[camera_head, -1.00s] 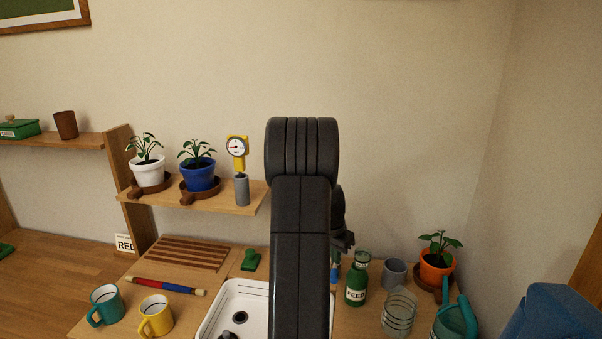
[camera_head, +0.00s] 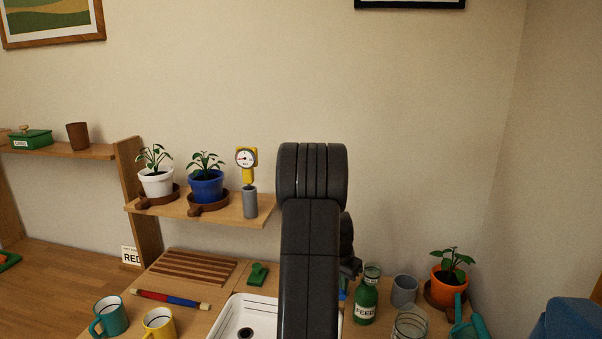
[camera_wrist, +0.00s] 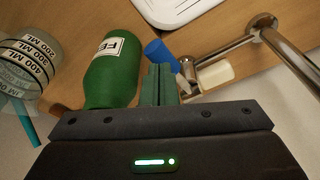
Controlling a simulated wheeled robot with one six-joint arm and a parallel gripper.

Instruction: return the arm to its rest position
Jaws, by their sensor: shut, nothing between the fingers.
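My arm (camera_head: 309,240) rises in the middle of the head view, its dark links seen from behind. My gripper is mostly hidden behind it there; a dark part shows at the arm's right edge. In the wrist view my gripper (camera_wrist: 160,84) has its two fingers together, with nothing held between them. The green FEED bottle (camera_wrist: 112,70) lies just left of the fingers in that picture, and a blue object (camera_wrist: 159,53) is just beyond the tips. Whether the fingers touch either cannot be told. The FEED bottle also shows in the head view (camera_head: 367,304), right of my arm.
A white sink (camera_head: 262,316) is left of my arm. A shelf (camera_head: 228,208) holds a white pot, a blue pot and a yellow gauge. A grey cup (camera_head: 404,290), a measuring glass (camera_head: 410,323) and an orange pot (camera_head: 449,284) stand right. A metal tap (camera_wrist: 235,45) is near the fingers.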

